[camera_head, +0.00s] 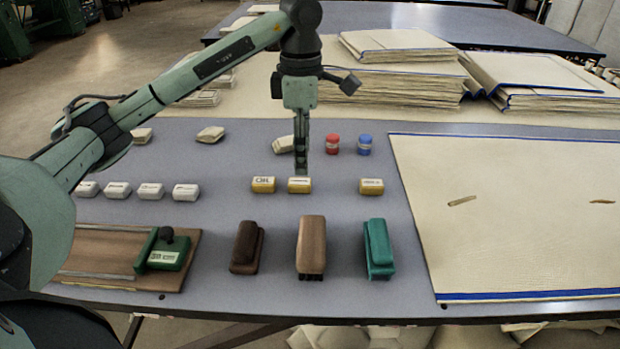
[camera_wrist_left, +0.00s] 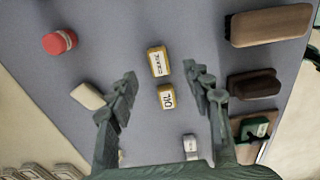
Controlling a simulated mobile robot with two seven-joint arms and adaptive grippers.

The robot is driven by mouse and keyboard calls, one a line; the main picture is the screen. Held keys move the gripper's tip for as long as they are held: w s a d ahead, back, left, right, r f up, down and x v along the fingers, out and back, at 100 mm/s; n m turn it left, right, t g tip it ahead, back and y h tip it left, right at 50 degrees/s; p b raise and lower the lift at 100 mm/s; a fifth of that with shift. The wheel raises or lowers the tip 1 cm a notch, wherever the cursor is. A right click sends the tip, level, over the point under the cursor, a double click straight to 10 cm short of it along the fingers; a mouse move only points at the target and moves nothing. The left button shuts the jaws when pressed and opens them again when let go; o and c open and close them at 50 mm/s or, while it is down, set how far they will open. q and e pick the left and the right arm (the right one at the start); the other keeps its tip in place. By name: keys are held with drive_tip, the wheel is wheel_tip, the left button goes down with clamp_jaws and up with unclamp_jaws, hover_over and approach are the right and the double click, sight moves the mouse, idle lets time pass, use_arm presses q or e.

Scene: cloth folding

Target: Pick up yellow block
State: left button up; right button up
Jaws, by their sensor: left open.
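Three yellow blocks with pale labelled tops lie in a row on the grey table in the head view: a left one (camera_head: 263,185), a middle one (camera_head: 299,185) and a right one (camera_head: 371,187). My left gripper (camera_head: 302,172) points down, just behind the middle block, its fingertips overlapping that block's far edge in the picture. In the left wrist view the gripper (camera_wrist_left: 161,80) is open and empty, with two yellow blocks between its spread fingers: one labelled OIL (camera_wrist_left: 167,97) and another (camera_wrist_left: 158,62) beyond it. Contact with any block is not visible. My right gripper is not in view.
A red jar (camera_head: 332,145) and a blue jar (camera_head: 365,145) stand behind the blocks. White blocks (camera_head: 150,191) lie to the left. Brown and teal brushes (camera_head: 378,249) lie in front. A large cream cloth (camera_head: 510,215) covers the right side.

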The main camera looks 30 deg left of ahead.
sight(302, 181)
use_arm(q)
wheel_tip(302, 181, down, 6)
drive_tip(key=shift+a+r, duration=0.15)
drive_tip(key=shift+w+f, duration=0.1)
drive_tip(key=shift+f, duration=0.25)
drive_tip(key=c, duration=1)
drive_tip(key=shift+c, duration=0.2)
drive_tip(key=shift+r, duration=0.3)
wheel_tip(302, 181, up, 4)
drive_tip(key=shift+a+f, duration=0.1)
drive_tip(key=s+a+r, duration=0.2)
drive_tip(key=s+r, duration=0.1)
drive_tip(key=s, duration=0.2)
drive_tip(key=s+a+r+b, duration=0.1)
drive_tip(key=s+a+r, duration=0.2)
drive_tip(key=s, duration=0.2)
drive_tip(key=shift+s+r, duration=0.2)
drive_tip(key=shift+r, duration=0.05)
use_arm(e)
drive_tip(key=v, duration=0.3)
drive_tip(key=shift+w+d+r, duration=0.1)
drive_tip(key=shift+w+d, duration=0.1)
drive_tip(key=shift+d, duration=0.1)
